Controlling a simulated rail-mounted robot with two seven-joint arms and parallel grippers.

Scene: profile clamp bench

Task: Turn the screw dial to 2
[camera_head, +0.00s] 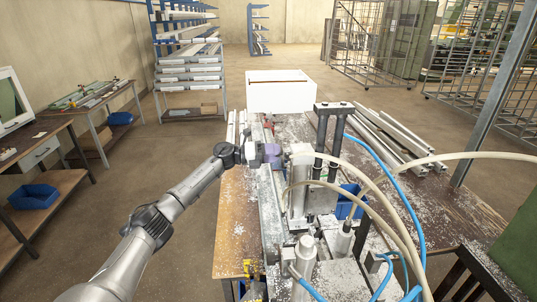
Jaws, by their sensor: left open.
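My left gripper (275,154) reaches in from the left and is level, its purple-grey fingers pointing right at the clamp machine (299,185). The fingers are open, close to the left side of the machine's grey upright body. I cannot make out the screw dial or its numbers. It may be hidden by the fingers or too small to see. I cannot tell whether the fingers touch anything. My right gripper is not in view.
Two black cylinders (322,140) stand on the machine. Pale hoses (395,215) and blue hoses (385,165) arch on its right. Metal profiles (390,135) lie at the bench's back right. A white box (280,92) stands behind. The bench's left wooden part (236,215) is mostly clear.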

